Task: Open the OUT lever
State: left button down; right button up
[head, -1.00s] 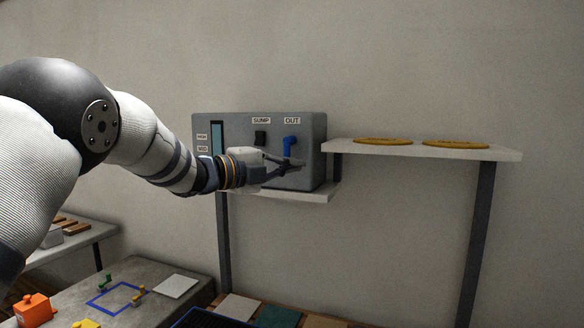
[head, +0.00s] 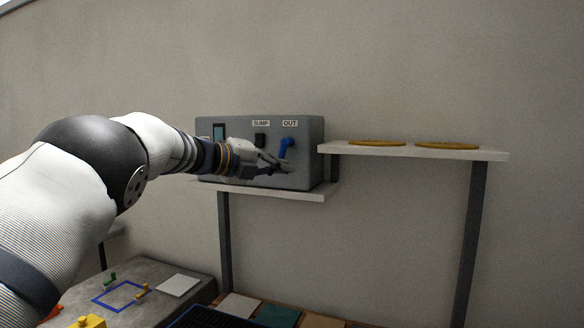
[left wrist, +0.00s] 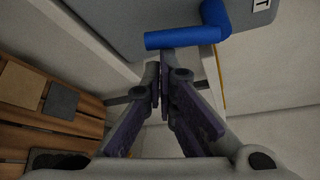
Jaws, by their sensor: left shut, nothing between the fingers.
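The blue OUT lever (head: 286,147) is on the front of a grey box (head: 308,160), below the OUT label (head: 290,123). My left gripper (head: 288,169) is shut and empty, just below the lever in the head view. In the left wrist view the lever (left wrist: 180,39) is a blue bent bar just beyond the fingertips of the left gripper (left wrist: 163,68). Whether they touch it I cannot tell. My right gripper is in neither view.
A dark SUMP switch (head: 260,140) is left of the lever. The box stands on a white shelf (head: 318,190). A higher shelf (head: 490,154) at the right holds two yellow discs (head: 447,145). A work surface with a blue square outline (head: 118,296) lies below.

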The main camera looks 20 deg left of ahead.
pick_arm(q)
jog(key=a+r+m+y, duration=0.1)
jog(key=m, duration=0.1)
jog(key=a+r+m+g+y, duration=0.1)
jog(key=a+m+y, duration=0.1)
jog(key=a+r+m+y, duration=0.1)
jog(key=y, duration=0.1)
jog(key=shift+w+a+m+g, duration=0.15)
jog(key=shift+a+m+g, duration=0.15)
jog(key=shift+a+m, duration=0.1)
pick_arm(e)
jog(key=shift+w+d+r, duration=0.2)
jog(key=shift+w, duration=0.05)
pick_arm(q)
jog(key=shift+a+r, duration=0.1)
jog(key=shift+r, duration=0.1)
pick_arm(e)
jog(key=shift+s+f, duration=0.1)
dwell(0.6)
